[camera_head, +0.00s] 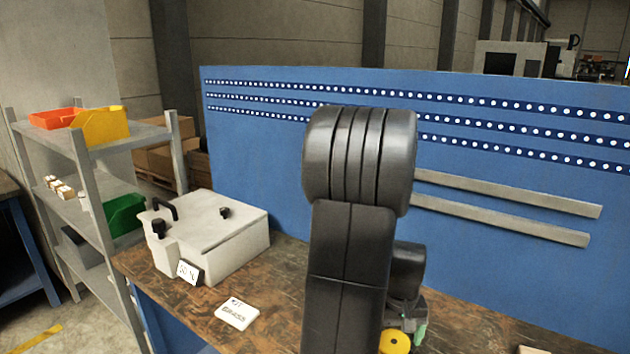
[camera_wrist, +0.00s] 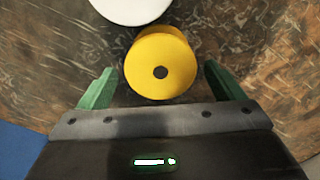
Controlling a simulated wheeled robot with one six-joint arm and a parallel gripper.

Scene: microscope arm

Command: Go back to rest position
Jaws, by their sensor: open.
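My gripper (camera_wrist: 152,92) is open in the wrist view, its two green fingers spread on either side of a yellow round piece with a dark centre hole (camera_wrist: 162,66). I cannot tell whether the fingers touch it; gaps show on both sides. In the head view my black arm stands in the middle and hides much of the bench. The gripper (camera_head: 408,335) shows only partly at its lower right, with the yellow piece (camera_head: 394,342) beside it.
A white round thing (camera_wrist: 130,8) lies beyond the yellow piece. A white box with black knobs (camera_head: 225,228) and a label card (camera_head: 237,313) are on the brown workbench (camera_head: 285,285). A blue panel (camera_head: 500,240) stands behind. A shelf with bins (camera_head: 150,132) is left.

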